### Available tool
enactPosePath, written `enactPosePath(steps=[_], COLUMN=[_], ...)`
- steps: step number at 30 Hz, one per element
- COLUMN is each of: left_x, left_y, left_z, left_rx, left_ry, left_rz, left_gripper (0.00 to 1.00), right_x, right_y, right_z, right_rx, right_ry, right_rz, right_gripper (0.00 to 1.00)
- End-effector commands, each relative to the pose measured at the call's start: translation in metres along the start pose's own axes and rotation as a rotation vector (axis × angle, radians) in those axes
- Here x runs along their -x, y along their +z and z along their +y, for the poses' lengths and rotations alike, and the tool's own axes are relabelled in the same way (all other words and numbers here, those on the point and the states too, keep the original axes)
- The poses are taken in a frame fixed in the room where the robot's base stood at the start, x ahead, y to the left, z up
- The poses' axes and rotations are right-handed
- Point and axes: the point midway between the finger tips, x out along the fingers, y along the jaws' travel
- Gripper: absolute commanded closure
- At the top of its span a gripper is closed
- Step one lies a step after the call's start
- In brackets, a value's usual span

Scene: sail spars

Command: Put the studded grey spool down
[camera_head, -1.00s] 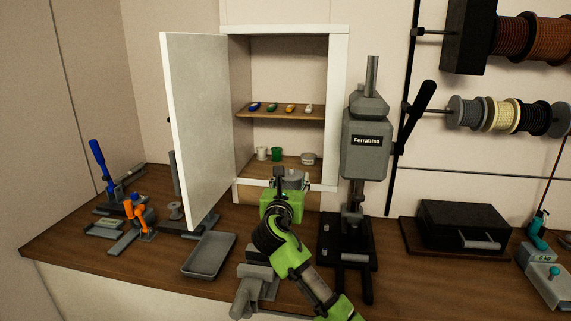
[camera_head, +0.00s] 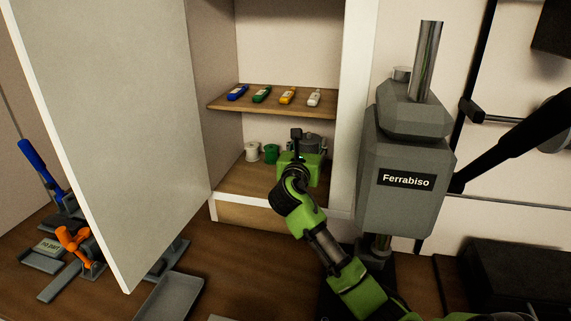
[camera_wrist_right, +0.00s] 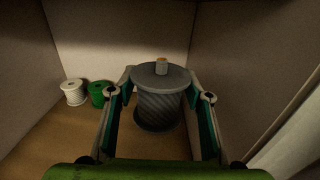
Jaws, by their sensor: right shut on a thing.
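The studded grey spool (camera_wrist_right: 160,100) is between the two fingers of my right gripper (camera_wrist_right: 160,112) in the right wrist view. It is upright, with a wide grey top flange and a small pale stud with an orange top at its centre. My right gripper (camera_head: 299,158) is shut on it, inside the white cabinet at the level of the lower compartment. In the head view the gripper mostly hides the spool. I cannot tell whether its base touches the cabinet floor (camera_head: 240,180). My left gripper is not in view.
A white spool (camera_wrist_right: 74,92) and a green spool (camera_wrist_right: 98,94) stand left of the gripper. The upper shelf (camera_head: 225,103) bears several small coloured items. The cabinet door (camera_head: 110,120) stands open at left; the grey Ferrabiso press (camera_head: 405,150) is close on the right.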

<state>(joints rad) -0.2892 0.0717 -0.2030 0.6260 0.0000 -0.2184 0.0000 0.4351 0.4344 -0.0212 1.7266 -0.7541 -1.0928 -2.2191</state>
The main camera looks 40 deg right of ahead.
Motion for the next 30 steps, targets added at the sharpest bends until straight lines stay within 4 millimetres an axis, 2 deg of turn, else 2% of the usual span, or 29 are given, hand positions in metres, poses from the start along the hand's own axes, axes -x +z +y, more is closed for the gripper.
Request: enactPosePath(steps=[3, 7, 10, 17, 21, 25, 30], left_x=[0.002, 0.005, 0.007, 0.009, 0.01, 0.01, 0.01], left_y=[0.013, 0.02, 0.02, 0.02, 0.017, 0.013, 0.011], left_z=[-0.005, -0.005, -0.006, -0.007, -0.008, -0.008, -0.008], left_rx=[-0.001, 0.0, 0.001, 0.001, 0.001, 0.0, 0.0], left_ry=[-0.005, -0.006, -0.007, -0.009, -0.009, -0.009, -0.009], left_rz=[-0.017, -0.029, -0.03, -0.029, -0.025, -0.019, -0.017], left_gripper=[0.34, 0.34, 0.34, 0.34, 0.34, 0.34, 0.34], right_x=[0.0, 0.001, 0.0, 0.0, 0.0, 0.0, 0.0], right_y=[-0.004, -0.027, -0.045, -0.069, -0.09, -0.1, -0.1], right_z=[0.001, 0.0, 0.0, 0.0, 0.0, 0.0, 0.0], right_rx=[0.001, 0.003, 0.004, 0.002, 0.002, 0.001, 0.0], right_ry=[0.001, 0.001, -0.001, -0.001, -0.001, 0.001, 0.001], right_rz=[0.001, 0.006, 0.004, 0.001, 0.003, 0.0, -0.001], right_gripper=[0.79, 0.79, 0.79, 0.79, 0.79, 0.79, 0.79])
